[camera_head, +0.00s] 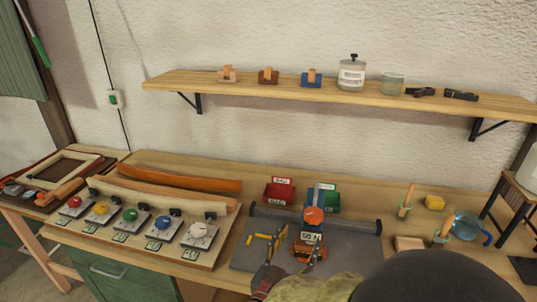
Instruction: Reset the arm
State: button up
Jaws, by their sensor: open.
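My gripper (294,250) is at the bottom centre, low over the grey mat (245,259) on the workbench. Its two dark fingers stand apart and look empty. My arm and a large dark rounded part of my body hide the front of the mat and bench.
Small yellow pieces (257,237) lie left of the device. A red bin (278,194) and a green bin stand behind it. A board with several coloured knobs (150,228) and curved laths (180,178) fill the left. A shelf (215,84) runs above; the air below it is free.

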jog(key=a+f+n+g+y, duration=0.1)
jog(key=a+f+y, duration=0.2)
jog(key=a+f, duration=0.1)
jog(key=a+f+n+g+y, duration=0.1)
jog(key=a+f+y, duration=0.2)
jog(key=a+f, duration=0.1)
jog(key=a+f+n+y, duration=0.1)
jog(key=a+f+y, duration=0.2)
jog(key=a, duration=0.1)
jog(key=shift+w+a+f+n+g, duration=0.25)
jog(key=shift+w+f+n+g, duration=0.05)
jog(key=shift+f+g, duration=0.1)
jog(key=s+a+f+n+g+y, duration=0.2)
jog(key=s+a+y, duration=0.1)
jog(key=a, duration=0.3)
jog(key=s+r+n+g+y, duration=0.25)
jog(key=s+g, duration=0.25)
jog(key=s, duration=0.4)
jog(key=s+d+r+h, duration=0.1)
jog(key=s+d+r, duration=0.1)
jog(key=d+r, duration=0.3)
jog(key=s+d+r+m+h, duration=0.1)
jog(key=d+r, duration=0.4)
jog(key=d, duration=0.6)
jog(key=s+d+r+h, duration=0.2)
jog(key=s+d+r, duration=0.3)
jog(key=d, duration=0.4)
jog(key=shift+s+r+h+p, duration=0.2)
jog(key=shift+h+p, duration=0.1)
jog(key=shift+h, duration=0.05)
